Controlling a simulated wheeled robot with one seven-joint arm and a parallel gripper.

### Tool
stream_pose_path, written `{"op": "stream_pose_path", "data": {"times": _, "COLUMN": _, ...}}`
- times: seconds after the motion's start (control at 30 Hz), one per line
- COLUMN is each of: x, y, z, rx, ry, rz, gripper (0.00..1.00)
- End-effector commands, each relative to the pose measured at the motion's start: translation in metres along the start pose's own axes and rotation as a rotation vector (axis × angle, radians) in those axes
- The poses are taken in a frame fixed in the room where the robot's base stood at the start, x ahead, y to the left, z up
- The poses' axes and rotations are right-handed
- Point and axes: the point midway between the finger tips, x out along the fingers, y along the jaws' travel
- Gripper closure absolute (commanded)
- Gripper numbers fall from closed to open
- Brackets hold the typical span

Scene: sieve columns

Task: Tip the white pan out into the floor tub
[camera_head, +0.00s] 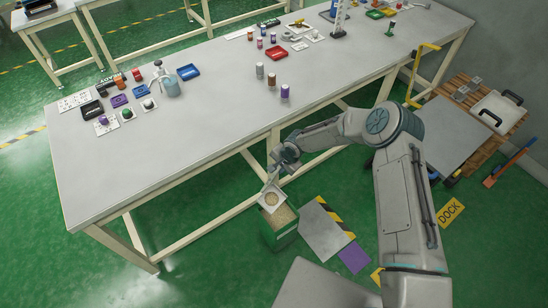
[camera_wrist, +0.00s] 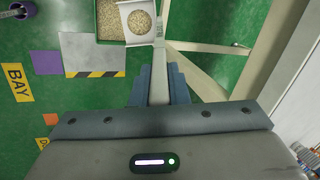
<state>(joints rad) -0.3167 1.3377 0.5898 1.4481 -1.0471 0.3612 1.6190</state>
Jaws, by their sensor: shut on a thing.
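The white pan (camera_head: 267,203) is a square piece with a round hollow showing beige grains, and a straight handle. My gripper (camera_head: 275,174) is shut on the pan's handle. In the wrist view the fingers (camera_wrist: 160,72) close on both sides of the handle, and the white pan (camera_wrist: 124,10) lies beyond them. The green floor tub (camera_head: 279,236) stands on the floor below, with beige grains inside. The pan is above the tub and overlaps part of its opening in both views. The tub also shows in the wrist view (camera_wrist: 111,44). I cannot tell how far the pan is tilted.
A long grey table (camera_head: 190,130) stands behind the tub, its legs and braces close by. It bears bottles, cups and trays. A grey floor plate (camera_head: 318,228) with a striped edge and a purple mat (camera_head: 353,258) lie right of the tub. A wooden pallet (camera_head: 480,120) is at right.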

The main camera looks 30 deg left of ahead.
Motion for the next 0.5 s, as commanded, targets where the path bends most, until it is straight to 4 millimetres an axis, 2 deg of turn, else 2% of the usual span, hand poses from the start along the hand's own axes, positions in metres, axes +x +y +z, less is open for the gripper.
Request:
{"op": "stream_pose_path", "data": {"times": 0.2, "x": -0.007, "y": 0.024, "z": -0.001, "rx": -0.003, "ry": 0.001, "rz": -0.072, "gripper": 1.00}}
{"op": "stream_pose_path", "data": {"times": 0.27, "x": -0.002, "y": 0.031, "z": -0.001, "rx": -0.007, "ry": 0.004, "rz": -0.094, "gripper": 1.00}}
{"op": "stream_pose_path", "data": {"times": 0.5, "x": -0.005, "y": 0.053, "z": -0.001, "rx": -0.003, "ry": 0.002, "rz": -0.161, "gripper": 1.00}}
